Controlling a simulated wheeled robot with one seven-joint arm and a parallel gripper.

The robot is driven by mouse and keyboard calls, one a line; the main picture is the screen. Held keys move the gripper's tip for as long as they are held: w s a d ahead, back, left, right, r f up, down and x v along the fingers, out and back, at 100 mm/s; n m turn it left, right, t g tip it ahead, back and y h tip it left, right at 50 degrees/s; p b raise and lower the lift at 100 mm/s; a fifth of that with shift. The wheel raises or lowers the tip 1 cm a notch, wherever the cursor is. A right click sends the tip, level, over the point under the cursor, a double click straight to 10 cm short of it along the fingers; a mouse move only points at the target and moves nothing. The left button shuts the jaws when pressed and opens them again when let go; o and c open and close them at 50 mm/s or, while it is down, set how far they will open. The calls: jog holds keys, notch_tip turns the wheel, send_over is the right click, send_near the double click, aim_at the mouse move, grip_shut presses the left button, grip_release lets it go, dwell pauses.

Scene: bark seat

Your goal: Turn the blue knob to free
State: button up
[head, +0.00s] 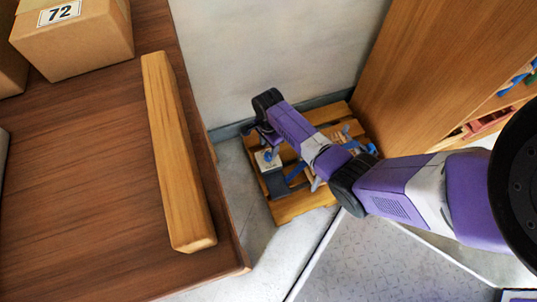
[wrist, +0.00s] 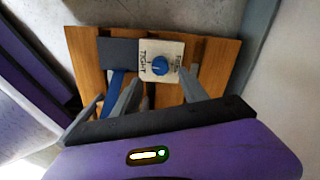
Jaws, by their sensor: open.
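The blue knob (wrist: 159,66) sits on a pale square plate (wrist: 172,47) in the wrist view. The plate bears the word TIGHT on its left part and another word on its right that is hard to read. The knob's white mark is too small to read surely. My gripper (wrist: 160,87) is open, its grey fingers spread below and to either side of the knob, apart from it. In the head view the plate (head: 266,160) and knob (head: 268,155) show small beside my gripper, partly hidden by my arm.
The plate is on a slatted wooden pallet (head: 300,208) with blue straps (head: 294,174) near the wall. A brown table (head: 90,190) with a wooden beam (head: 178,155) and cardboard box (head: 75,40) stands at left. A wooden cabinet (head: 430,65) stands at right.

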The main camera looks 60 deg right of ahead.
aim_at(268, 155)
notch_tip(268, 155, down, 7)
jog(key=b, duration=0.3)
jog(key=shift+b, duration=0.35)
grip_shut()
